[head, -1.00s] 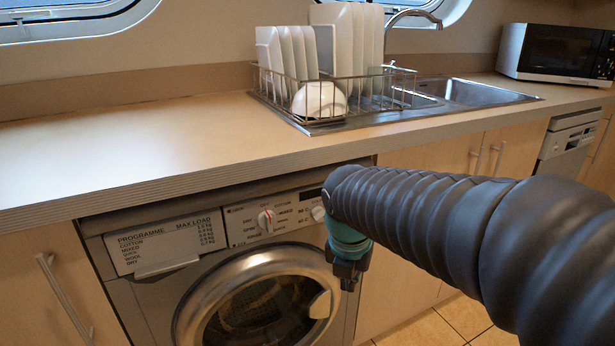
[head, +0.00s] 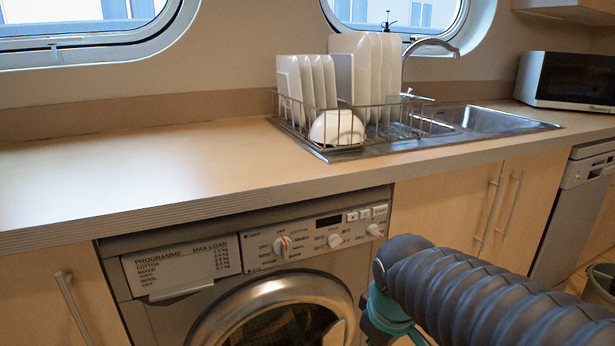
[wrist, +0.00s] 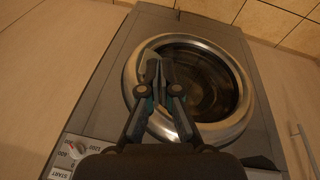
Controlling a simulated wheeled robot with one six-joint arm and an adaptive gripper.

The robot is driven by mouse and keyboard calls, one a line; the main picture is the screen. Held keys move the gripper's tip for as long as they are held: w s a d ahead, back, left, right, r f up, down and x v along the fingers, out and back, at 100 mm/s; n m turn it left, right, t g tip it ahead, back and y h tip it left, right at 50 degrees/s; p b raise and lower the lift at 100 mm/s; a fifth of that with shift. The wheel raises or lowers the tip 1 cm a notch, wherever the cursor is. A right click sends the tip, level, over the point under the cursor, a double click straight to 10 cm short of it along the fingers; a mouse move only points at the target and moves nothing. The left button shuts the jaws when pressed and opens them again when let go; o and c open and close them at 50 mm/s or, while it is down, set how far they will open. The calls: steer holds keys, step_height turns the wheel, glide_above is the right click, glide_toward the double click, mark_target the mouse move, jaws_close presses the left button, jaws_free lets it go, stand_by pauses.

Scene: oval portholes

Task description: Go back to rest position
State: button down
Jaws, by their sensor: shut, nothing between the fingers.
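My gripper (wrist: 154,72) shows in the wrist view with its two dark fingers together and nothing between them. It is in front of the round door (wrist: 218,75) of the washing machine; I cannot tell the exact gap. In the head view my arm comes in from the lower right, and the gripper's fingers are below the picture's edge. The washing machine (head: 180,274) stands under the counter, its door (head: 262,298) partly cut off at the bottom.
The wooden counter (head: 130,170) is bare on its left side. A wire dish rack (head: 290,108) with white plates and a bowl (head: 337,127) stands by the sink (head: 490,119). A microwave (head: 570,80) is at the right. Cupboard handles (head: 512,208) stick out near my arm.

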steer(key=s+d+r+m+t, duration=0.2)
steer(key=s+d+m, duration=0.2)
steer(key=s+m, duration=0.3)
steer(key=shift+r+t, duration=0.3)
steer(key=shift+r, duration=0.1)
stand_by(0.6)
